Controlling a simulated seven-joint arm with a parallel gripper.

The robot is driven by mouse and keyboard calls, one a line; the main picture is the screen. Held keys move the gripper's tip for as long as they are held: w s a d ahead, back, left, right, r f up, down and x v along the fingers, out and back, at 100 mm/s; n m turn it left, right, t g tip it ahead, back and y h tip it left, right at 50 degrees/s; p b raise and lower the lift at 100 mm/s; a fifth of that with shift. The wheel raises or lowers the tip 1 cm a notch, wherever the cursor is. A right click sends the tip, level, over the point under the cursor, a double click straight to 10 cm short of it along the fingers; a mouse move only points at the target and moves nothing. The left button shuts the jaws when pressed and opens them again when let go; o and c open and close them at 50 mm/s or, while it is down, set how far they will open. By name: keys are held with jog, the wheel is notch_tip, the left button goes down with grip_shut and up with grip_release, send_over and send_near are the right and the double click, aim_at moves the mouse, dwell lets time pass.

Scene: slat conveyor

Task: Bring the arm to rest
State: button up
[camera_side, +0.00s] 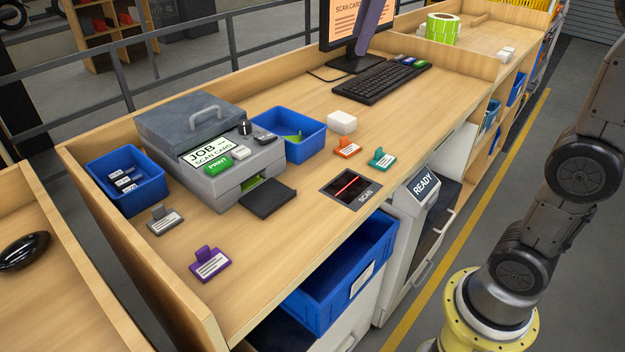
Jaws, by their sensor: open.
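My gripper is not in view. My arm rises from its round yellow base at the right edge, over the floor beside the bench, and its upper part leaves the picture at the top right. The wooden bench (290,285) fills the middle. A dark purple-grey slanted bar (373,25) crosses in front of the monitor (340,25) at the top; I cannot tell what it belongs to. No part of my arm that shows touches the bench or anything on it.
The bench holds a grey printer (225,160), a scan plate (351,188), a keyboard (382,80), and orange (346,148), teal (382,158), purple (210,264) and grey (165,220) tabs. Blue bins (150,190) flank the printer. An open blue drawer (340,275) juts out in front.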

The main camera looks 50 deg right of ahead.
jog(key=s+a+f+m+t, duration=0.15)
jog(key=s+f, duration=0.45)
jog(key=s, duration=0.6)
jog(key=s+f+m, duration=0.6)
jog(key=f, duration=0.7)
jog(key=shift+a+m+t, duration=0.35)
